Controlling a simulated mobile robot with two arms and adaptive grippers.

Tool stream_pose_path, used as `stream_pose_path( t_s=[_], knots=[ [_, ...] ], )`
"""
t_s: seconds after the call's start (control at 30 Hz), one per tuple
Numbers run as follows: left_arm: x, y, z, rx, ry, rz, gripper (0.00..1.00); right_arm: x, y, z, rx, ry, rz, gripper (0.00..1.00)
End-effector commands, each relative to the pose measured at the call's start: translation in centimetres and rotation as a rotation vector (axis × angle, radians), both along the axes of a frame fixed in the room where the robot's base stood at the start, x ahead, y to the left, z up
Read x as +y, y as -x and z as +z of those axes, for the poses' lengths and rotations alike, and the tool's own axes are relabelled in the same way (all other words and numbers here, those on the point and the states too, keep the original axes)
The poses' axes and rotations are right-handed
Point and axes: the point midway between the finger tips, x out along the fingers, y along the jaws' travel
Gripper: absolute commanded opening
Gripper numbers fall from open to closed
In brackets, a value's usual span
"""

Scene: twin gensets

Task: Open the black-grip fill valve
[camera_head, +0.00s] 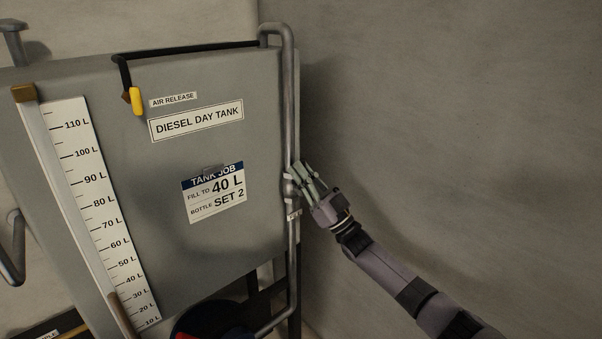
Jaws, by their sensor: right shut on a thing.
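The grey diesel day tank (225,75) fills the left and middle of the view. A grey pipe (291,110) runs down its right side. My right gripper (301,172) comes in from the right and is shut on the valve's handle. The fingers cover the handle, so its black grip and its exact angle cannot be made out. My left gripper is not in view.
A yellow air-release handle (136,101) hangs at the tank's upper left. A sight tube (62,185) beside the litre scale (95,200) shows brown low down. A job card (214,194) reads fill to 40 L. A bare wall (460,130) stands right.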

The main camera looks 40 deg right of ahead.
Motion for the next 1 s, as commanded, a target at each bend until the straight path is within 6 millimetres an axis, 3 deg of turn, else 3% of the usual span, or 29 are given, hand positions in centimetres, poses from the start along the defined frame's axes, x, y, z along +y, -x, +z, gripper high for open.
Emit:
stream_pose_path(
  t_s=[0.5, 0.53, 0.8, 1.0],
  knots=[
    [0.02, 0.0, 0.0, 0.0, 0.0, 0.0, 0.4, 0.01, -0.03, -0.31, 0.007, -0.018, 0.002, 0.0],
    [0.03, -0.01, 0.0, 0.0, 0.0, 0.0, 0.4, 0.01, -0.04, -0.3, 0.007, -0.018, 0.002, 0.14],
    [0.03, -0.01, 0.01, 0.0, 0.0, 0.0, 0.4, -0.06, -0.02, -0.13, 0.004, -0.017, 0.001, 0.32],
    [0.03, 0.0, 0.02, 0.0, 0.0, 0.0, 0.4, -0.08, -0.02, -0.06, 0.003, -0.017, 0.0, 0.33]
  ],
)
